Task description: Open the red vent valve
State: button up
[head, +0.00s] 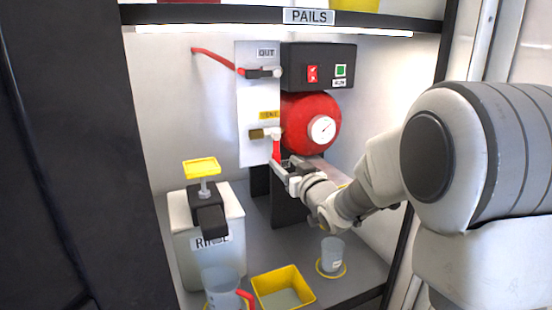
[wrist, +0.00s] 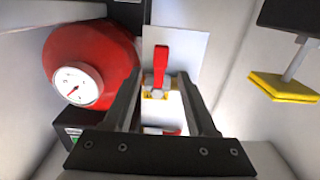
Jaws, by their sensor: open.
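The red valve handle (head: 276,148) hangs down from a brass-coloured fitting (head: 258,134) on the white panel (head: 245,100), under a yellow label too small to read surely. My gripper (head: 284,170) is at the handle's lower end in the head view, coming from the lower right. In the wrist view, which looks turned over, the red handle (wrist: 161,64) points up between the two dark fingers of my open gripper (wrist: 160,80). Gaps show on both sides of the handle. Whether the fingertips reach past it, I cannot tell.
A red tank (head: 300,112) with a gauge (head: 323,129) is right of the panel, below a dark switch box (head: 318,68). The OUT valve (head: 263,73) is above. A RINSE jug (head: 187,240), yellow tray (head: 291,280) and cups stand below.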

aim_at(277, 156)
jog(key=x, duration=0.6)
jog(key=shift+w+a+b, duration=0.1)
jog(key=shift+w+b, duration=0.15)
jog(key=shift+b, duration=0.1)
grip_shut()
dwell(1.1)
